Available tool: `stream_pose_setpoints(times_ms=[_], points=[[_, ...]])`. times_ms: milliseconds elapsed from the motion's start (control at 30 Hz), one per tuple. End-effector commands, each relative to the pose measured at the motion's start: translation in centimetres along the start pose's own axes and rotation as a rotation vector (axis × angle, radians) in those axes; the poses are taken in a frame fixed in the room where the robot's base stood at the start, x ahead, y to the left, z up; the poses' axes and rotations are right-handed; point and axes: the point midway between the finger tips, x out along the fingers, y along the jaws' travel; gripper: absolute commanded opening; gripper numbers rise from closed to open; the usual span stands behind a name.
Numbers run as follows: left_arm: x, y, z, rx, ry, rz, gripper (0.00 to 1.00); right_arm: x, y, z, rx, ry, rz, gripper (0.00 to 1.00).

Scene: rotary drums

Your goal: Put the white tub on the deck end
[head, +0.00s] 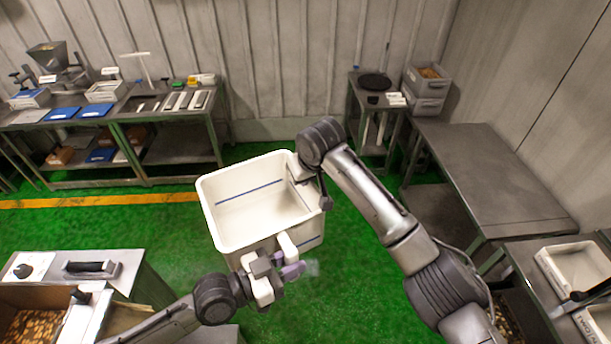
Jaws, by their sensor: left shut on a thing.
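The white tub (222,237) is held up in the middle of the head view, above the green floor. It is open at the top, looks empty, and has a blue line around its inner wall. My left gripper (278,264) is shut on the tub's near side, low in the view. My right gripper (311,182) is at the tub's far right corner, against or very close to the rim; its fingers are mostly hidden by its own wrist. A bare dark table top (490,175) at the right may be the deck; I cannot tell which part is its end.
A workbench (172,110) with tools and trays stands at the back left. A small stand (376,95) and stacked grey bins (427,88) are at the back right. White trays (573,268) lie at the right edge. A machine with a bin of brown pieces (35,325) is front left.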

Motion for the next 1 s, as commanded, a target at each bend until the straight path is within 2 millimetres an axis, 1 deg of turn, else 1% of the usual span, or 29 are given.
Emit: stream_pose_setpoints(times_ms=[233, 267, 500, 567, 833, 933, 1000], points=[[0.0, 0.0, -0.2, 0.005, 0.003, 0.000, 0.00, 0.0, -0.1, 0.0, -0.002, 0.000, -0.001, 0.00], [0.0, 0.0, -0.2, 0.005, 0.003, 0.000, 0.25, -0.1, -0.1, -0.1, -0.002, 0.003, -0.002, 0.00], [0.0, 0.0, -0.1, 0.002, 0.001, 0.000, 0.48, -0.1, -0.1, -0.1, -0.001, 0.003, -0.002, 0.00], [0.0, 0.0, -0.1, 0.002, 0.001, 0.000, 0.53, -0.1, -0.1, -0.1, -0.001, 0.003, -0.002, 0.00], [-0.1, 0.0, 0.0, 0.001, 0.000, 0.000, 0.53, -0.1, -0.1, -0.1, -0.001, 0.003, -0.002, 0.00], [-0.7, 0.0, -0.1, 0.002, -0.001, 0.001, 0.53, -0.1, -0.1, -0.1, -0.001, 0.003, -0.002, 0.00], [-1.4, -0.1, 0.0, 0.004, -0.002, 0.000, 0.53, -0.1, -0.1, -0.1, -0.001, 0.003, -0.002, 0.00]])
